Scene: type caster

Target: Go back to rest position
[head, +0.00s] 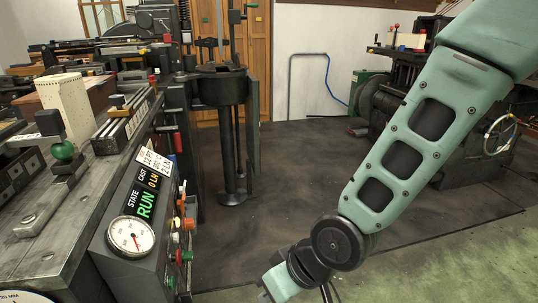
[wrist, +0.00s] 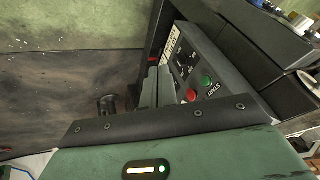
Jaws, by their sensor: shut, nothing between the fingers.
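My gripper (wrist: 157,88) shows in the wrist view with its two grey fingers close together and nothing visible between them. Beyond and to the right of the fingers is a dark control panel (wrist: 222,97) with a red button (wrist: 191,96) and a green button (wrist: 207,80). In the head view my arm reaches down from the upper right to the bottom centre, and the fingers are not visible there. The caster's display (head: 146,190) at left reads RUN, above a round white gauge (head: 130,237).
Coloured knobs (head: 187,223) stick out from the caster's side at left. A dark column (head: 230,150) stands behind it. Another machine (head: 470,150) with a handwheel stands at right, behind my arm. Dark open floor (head: 290,185) lies between them.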

